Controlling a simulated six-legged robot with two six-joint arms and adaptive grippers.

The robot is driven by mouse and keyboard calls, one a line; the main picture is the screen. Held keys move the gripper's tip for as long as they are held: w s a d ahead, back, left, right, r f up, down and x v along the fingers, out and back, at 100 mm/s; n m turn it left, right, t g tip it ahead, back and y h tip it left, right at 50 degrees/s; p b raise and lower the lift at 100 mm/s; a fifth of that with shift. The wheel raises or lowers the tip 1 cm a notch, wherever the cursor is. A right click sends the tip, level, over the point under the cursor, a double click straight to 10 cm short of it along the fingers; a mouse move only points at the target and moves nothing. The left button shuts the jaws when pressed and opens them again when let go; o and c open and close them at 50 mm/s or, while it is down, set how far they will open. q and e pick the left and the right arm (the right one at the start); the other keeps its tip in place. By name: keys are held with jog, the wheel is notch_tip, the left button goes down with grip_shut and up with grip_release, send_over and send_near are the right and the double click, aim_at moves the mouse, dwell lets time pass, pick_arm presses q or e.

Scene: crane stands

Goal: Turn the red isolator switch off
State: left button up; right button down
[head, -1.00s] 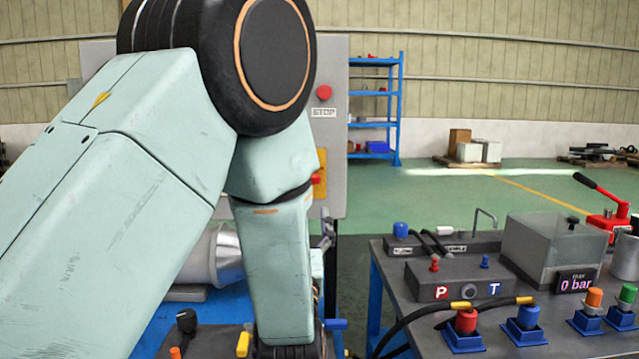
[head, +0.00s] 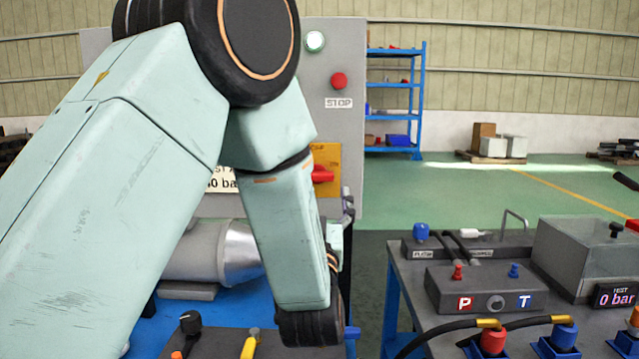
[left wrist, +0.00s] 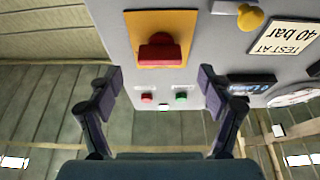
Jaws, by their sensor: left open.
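The red isolator switch (head: 322,174) sits on a yellow plate (head: 329,154) on the grey control panel (head: 345,120). My left arm covers part of the plate in the head view. In the left wrist view, which is upside down, the switch (left wrist: 160,52) and its plate (left wrist: 185,22) show fully. Its handle looks roughly level there. My left gripper (left wrist: 160,77) is open and empty, with the switch ahead between its fingers and apart from them. In the head view, only a small dark part of the left gripper (head: 347,205) shows beyond my forearm. My right gripper is not in view.
A red STOP button (head: 338,80) and a pale round lamp (head: 315,41) are on the panel above the switch. A yellow knob (left wrist: 250,17) is near it. A dark bench (head: 400,270) with hoses stands to the right; a blue table (head: 235,306) lies below the panel.

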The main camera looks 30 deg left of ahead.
pick_arm(q)
jog(key=x, duration=0.4)
jog(key=shift+w+a+r, duration=0.1)
jog(key=shift+w+a, duration=0.1)
jog(key=shift+s+d+r, duration=0.1)
jog(key=c, duration=1.2)
jog(key=shift+o, duration=0.2)
